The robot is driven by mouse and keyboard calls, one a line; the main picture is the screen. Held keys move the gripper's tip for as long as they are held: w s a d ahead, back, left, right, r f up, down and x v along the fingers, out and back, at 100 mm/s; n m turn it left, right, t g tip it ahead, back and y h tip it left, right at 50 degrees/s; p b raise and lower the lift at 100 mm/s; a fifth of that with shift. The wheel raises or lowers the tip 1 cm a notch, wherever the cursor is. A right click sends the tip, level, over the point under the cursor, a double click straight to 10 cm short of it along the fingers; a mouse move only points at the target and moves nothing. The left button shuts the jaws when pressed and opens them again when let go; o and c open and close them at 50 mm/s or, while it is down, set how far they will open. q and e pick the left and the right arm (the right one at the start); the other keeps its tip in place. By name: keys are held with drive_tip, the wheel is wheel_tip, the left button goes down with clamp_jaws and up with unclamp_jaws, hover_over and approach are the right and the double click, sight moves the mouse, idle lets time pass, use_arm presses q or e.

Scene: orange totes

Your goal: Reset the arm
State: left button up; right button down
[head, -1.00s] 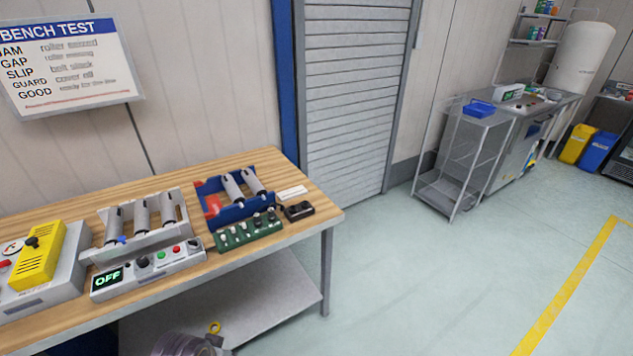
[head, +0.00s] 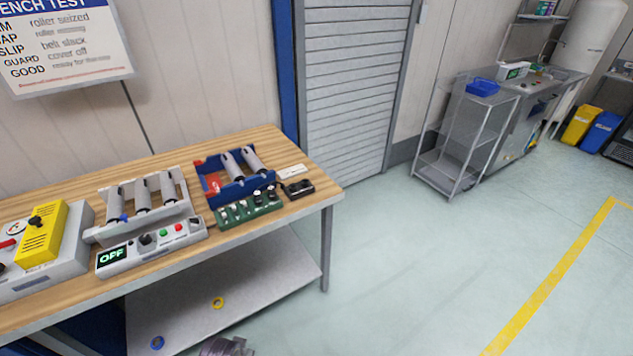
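Neither gripper shows clearly in the head view. Only a small grey-purple piece, perhaps part of my arm, shows at the bottom edge, and I cannot make out any fingers on it. The wooden bench (head: 80,187) stands at left with the test gear on it. A control box (head: 150,248) at its front edge has a display reading OFF.
A white roller stand (head: 150,226), a blue tray with rollers (head: 232,193), a green board (head: 247,207) and a yellow cover (head: 42,235) sit on the bench. Floor at right is clear.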

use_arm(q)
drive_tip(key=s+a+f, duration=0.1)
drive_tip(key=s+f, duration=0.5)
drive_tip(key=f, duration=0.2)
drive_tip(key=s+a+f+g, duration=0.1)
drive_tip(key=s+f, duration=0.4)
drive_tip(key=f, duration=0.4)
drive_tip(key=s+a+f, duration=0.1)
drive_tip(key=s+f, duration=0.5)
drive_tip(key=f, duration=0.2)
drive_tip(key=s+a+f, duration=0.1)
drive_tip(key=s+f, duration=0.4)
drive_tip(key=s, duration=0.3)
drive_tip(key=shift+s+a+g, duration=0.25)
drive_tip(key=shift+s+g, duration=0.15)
